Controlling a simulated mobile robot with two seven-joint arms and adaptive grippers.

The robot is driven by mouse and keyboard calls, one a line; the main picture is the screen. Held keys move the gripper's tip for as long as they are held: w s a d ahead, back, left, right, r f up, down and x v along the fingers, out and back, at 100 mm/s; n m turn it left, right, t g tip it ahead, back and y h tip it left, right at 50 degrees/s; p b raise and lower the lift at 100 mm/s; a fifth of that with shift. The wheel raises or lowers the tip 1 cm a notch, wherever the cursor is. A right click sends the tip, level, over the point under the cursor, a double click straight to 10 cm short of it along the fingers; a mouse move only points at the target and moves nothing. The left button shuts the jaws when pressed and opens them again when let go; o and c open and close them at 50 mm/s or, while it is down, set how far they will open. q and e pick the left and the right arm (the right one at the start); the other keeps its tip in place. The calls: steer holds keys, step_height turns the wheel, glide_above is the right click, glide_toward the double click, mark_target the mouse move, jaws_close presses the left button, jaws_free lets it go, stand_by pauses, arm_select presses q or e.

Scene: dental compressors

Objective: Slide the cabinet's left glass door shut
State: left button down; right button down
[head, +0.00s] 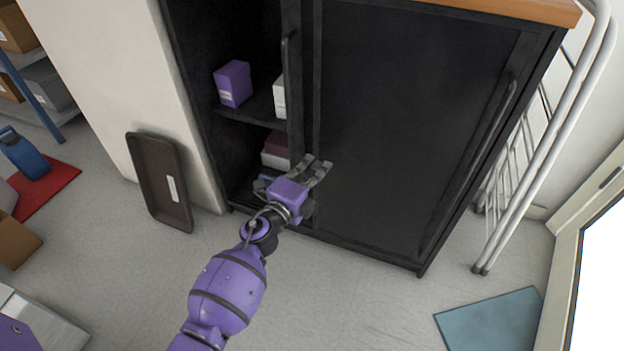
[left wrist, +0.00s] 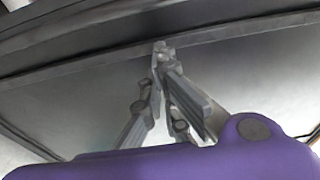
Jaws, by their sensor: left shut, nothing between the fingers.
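The dark cabinet (head: 437,262) stands ahead with two sliding doors. The left glass door (head: 302,60) is slid to the right, its handle (head: 287,65) near the middle of the cabinet, so the left bay is open. The right door (head: 410,120) covers the right side, with a long handle (head: 492,130) near its right edge. My left gripper (head: 322,168) is in front of the cabinet's lower middle, low by the door edges; I cannot tell if it touches. In the left wrist view its fingers (left wrist: 160,50) meet at the tips, with nothing between them. My right gripper is not in view.
A purple box (head: 233,83) and white boxes stand on shelves in the open bay. A brown tray (head: 160,180) leans at the left against the white wall block.

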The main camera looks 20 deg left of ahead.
arm_select(q)
steer(key=a, duration=0.3)
steer(key=shift+s, duration=0.3)
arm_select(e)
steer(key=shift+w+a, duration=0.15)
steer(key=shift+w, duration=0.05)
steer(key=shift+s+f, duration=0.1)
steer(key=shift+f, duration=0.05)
